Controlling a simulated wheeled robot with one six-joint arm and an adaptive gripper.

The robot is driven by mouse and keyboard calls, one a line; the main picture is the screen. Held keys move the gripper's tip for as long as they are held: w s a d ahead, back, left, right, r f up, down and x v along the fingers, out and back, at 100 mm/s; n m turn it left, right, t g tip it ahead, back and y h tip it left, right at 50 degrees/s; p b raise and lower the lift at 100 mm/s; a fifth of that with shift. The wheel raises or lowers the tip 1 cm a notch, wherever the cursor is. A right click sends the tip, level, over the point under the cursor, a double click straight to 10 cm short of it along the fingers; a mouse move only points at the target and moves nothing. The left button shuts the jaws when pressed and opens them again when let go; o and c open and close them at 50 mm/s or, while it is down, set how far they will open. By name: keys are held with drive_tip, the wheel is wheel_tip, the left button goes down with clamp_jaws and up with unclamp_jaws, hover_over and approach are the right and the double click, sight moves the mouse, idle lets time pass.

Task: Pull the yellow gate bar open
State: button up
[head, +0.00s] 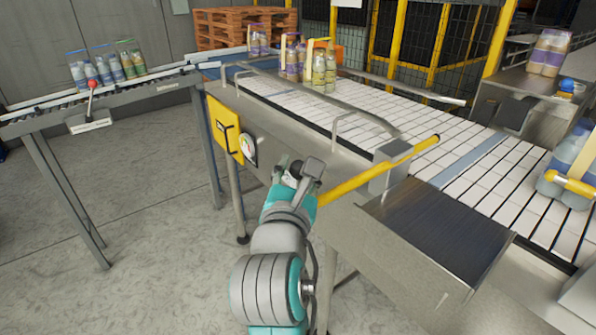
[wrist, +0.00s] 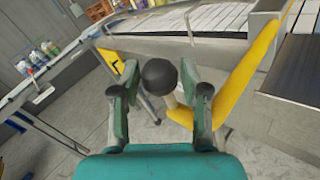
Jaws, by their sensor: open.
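The yellow gate bar (head: 365,178) runs at a slant from the conveyor's near side through a grey bracket (head: 389,172) and out over the white belt. It shows large at right in the wrist view (wrist: 248,75). A pale stub (wrist: 178,108) joins its near end to a round black knob (wrist: 160,74). My gripper (head: 297,170) is at this near end. In the wrist view my gripper's two fingers (wrist: 158,84) are apart, one on each side of the knob, with gaps visible. The fingers partly hide the knob in the head view.
Bottles (head: 323,70) stand on the belt (head: 420,125) beyond a metal guide rail (head: 350,108). A dark plate (head: 437,228) lies right of the bar. A yellow panel (head: 224,128) is on the conveyor side. A side rail (head: 45,118) with bottle packs is left.

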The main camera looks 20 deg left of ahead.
drive_tip(key=s+d, duration=0.2)
drive_tip(key=s, duration=0.9)
drive_tip(key=shift+s, duration=0.35)
drive_tip(key=s+d+f+m+g, duration=0.1)
drive_tip(key=s+d+f+m, duration=0.1)
drive_tip(key=d+f+m, duration=0.5)
drive_tip(key=s+d+f+m, duration=0.15)
drive_tip(key=d+f, duration=0.35)
drive_tip(key=f, duration=0.6)
drive_tip(key=s+d+f+m+g, duration=0.1)
drive_tip(key=s+d+f+m, duration=0.1)
drive_tip(key=d+f+m, duration=0.5)
drive_tip(key=s+d+f+m+h, duration=0.1)
drive_tip(key=s+d+f+m, duration=0.1)
drive_tip(key=s+d+m, duration=0.2)
drive_tip(key=s+d+f+m+h, duration=0.1)
drive_tip(key=s+d+m, duration=0.3)
drive_tip(key=s+m, duration=0.4)
drive_tip(key=s+d+f+m+g+h, duration=0.1)
drive_tip(key=s+d+f+m, duration=0.3)
drive_tip(key=s, duration=0.8)
drive_tip(key=m, duration=0.2)
drive_tip(key=shift+s+m, duration=0.35)
